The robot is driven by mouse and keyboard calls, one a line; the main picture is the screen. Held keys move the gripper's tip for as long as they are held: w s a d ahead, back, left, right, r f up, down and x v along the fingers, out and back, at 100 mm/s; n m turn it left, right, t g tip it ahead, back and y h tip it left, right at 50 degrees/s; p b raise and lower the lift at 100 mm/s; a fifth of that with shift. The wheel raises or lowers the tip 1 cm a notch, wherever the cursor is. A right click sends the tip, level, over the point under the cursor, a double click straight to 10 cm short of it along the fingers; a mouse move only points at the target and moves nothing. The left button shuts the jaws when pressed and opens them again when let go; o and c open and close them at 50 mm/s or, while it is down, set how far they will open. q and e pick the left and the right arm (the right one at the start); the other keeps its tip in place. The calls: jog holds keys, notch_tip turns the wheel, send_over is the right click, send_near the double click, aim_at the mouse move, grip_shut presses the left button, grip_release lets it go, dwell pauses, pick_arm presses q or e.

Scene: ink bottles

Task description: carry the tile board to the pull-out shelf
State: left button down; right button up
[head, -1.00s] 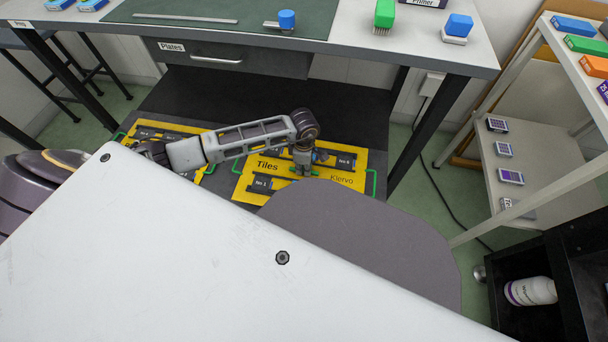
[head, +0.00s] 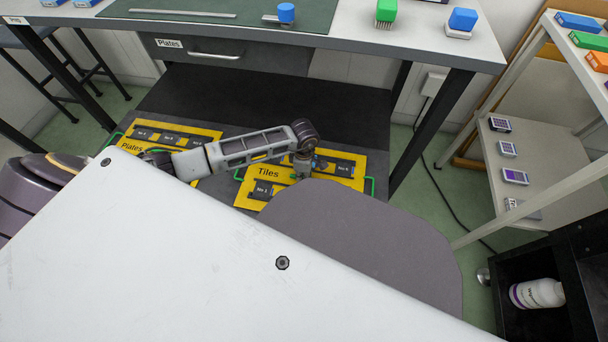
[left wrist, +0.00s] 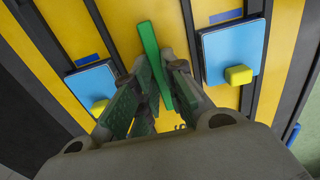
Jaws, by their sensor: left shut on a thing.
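The tile board (head: 330,160) is a yellow board marked "Tiles" with dark slots and green side handles. It lies on the dark low surface under the bench, in the head view's middle. My left gripper (head: 301,172) reaches down over its middle. In the left wrist view my left gripper (left wrist: 162,68) is shut on a green bar (left wrist: 150,48) over the yellow board (left wrist: 120,20). Light-blue tiles with yellow knobs (left wrist: 238,75) sit either side. My arm and gripper hide part of the board. My right gripper is not seen. I cannot identify the pull-out shelf.
A similar yellow "Plates" board (head: 205,133) lies left of the tile board. The bench (head: 420,45) overhangs behind, with a dark leg (head: 430,135) at right. A white rack (head: 545,180) and a black cabinet (head: 500,295) holding a white bottle (head: 537,293) stand at right.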

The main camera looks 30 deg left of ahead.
pick_arm(q)
jog(key=shift+f, duration=0.1)
jog(key=c, duration=1.9)
grip_release()
jog(key=shift+f, duration=0.1)
jog(key=o, duration=0.4)
notch_tip(320, 180, up, 12)
jog(key=p, duration=0.4)
jog(key=shift+r, duration=0.2)
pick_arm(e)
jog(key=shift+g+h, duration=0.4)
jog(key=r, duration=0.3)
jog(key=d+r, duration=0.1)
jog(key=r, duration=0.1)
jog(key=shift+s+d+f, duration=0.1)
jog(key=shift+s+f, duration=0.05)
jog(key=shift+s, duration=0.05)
